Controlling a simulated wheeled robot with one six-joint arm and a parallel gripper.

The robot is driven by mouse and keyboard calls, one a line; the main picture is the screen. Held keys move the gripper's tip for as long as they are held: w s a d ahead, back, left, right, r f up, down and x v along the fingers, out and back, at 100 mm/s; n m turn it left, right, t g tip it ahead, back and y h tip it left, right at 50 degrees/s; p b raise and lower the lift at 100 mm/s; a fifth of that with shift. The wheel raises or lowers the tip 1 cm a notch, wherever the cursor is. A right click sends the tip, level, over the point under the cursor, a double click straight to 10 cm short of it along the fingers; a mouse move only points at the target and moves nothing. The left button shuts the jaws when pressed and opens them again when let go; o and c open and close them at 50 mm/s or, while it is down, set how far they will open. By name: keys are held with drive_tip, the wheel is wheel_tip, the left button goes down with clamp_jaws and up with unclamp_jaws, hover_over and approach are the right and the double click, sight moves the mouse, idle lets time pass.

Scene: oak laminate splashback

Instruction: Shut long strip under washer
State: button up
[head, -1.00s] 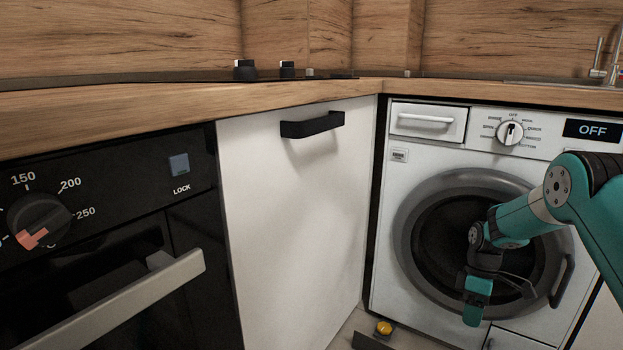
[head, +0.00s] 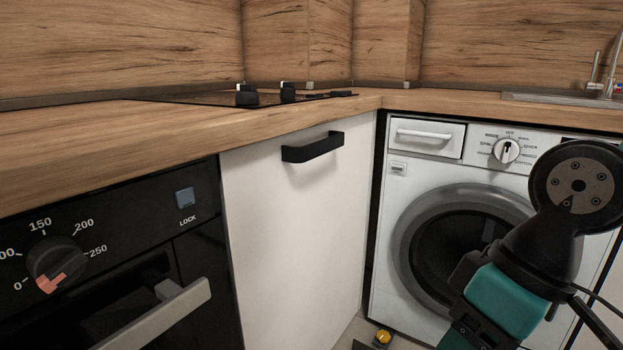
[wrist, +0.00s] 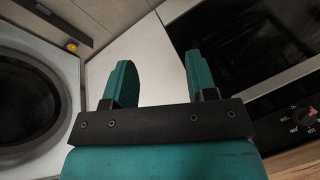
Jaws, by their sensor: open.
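The washer (head: 412,170) stands at the right in the head view, its round door closed. It also shows at the left edge of the wrist view (wrist: 72,75). The strip under the washer cannot be made out clearly: its base is cut off by the frame and hidden by my arm in the head view. A dark flat piece beside a small yellow object (head: 383,337) shows low at the washer's left foot; I cannot tell if it belongs to the strip. My gripper (wrist: 158,62) is open and empty, its fingers apart in front of the white cabinet front.
A white cabinet door (head: 295,230) with a black handle (head: 313,147) stands between washer and oven. The oven (head: 110,250) has a projecting bar handle (head: 160,318) at the left. The wooden worktop (head: 200,125) runs above, with a hob and sink.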

wheel_tip(320, 180, up, 38)
drive_tip(key=s+p, duration=0.2)
drive_tip(key=p, duration=3.6)
drive_tip(key=shift+s+a+r, duration=0.15)
drive_tip(key=shift+s+a, duration=0.05)
drive_tip(key=shift+s, duration=0.2)
